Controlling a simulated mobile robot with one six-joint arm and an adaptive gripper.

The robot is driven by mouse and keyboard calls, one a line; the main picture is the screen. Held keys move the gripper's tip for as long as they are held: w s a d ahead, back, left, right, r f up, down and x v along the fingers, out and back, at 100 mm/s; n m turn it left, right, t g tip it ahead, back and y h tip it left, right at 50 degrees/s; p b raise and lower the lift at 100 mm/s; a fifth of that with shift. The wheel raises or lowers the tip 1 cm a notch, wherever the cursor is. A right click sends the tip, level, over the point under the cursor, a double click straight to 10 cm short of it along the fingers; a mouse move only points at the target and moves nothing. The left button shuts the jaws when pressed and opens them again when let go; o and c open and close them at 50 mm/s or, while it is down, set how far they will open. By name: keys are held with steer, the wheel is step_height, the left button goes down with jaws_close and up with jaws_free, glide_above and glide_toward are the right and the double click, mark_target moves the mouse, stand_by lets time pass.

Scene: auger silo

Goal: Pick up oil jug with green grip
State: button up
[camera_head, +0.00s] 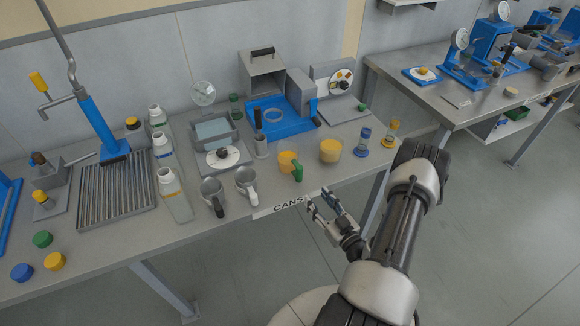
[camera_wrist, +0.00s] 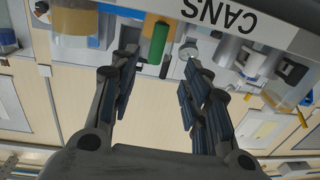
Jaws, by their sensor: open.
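The oil jug with a green grip (camera_head: 287,160) stands upright near the front edge of the bench, its yellow body behind the grip. Its green grip (camera_head: 297,172) points toward the front edge. My gripper (camera_head: 321,203) is open and empty in front of the bench edge, near the "CANS" label, apart from the jug. In the wrist view the picture is upside down. There the green grip (camera_wrist: 159,42) shows between and beyond the open fingers (camera_wrist: 160,65), with part of the yellow body at the top edge.
A second yellow container (camera_head: 330,152) stands right of the jug. Left are a white-gripped metal jug (camera_head: 247,186) and a black-gripped one (camera_head: 213,195). A blue-based machine (camera_head: 270,118) is behind. The "CANS" label (camera_head: 288,204) is on the bench's front edge. The floor in front is free.

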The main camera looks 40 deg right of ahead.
mark_target(301, 176)
steer(key=w+b, duration=0.1)
steer(key=w, duration=0.2)
steer(key=w+d, duration=0.1)
steer(key=w, duration=0.3)
steer(key=w+d+b, duration=0.1)
steer(key=w, duration=0.3)
steer(key=shift+w+r+b, duration=0.15)
steer(key=shift+w+b, duration=0.1)
steer(key=shift+b, duration=0.1)
steer(key=shift+c, duration=0.5)
jaws_close()
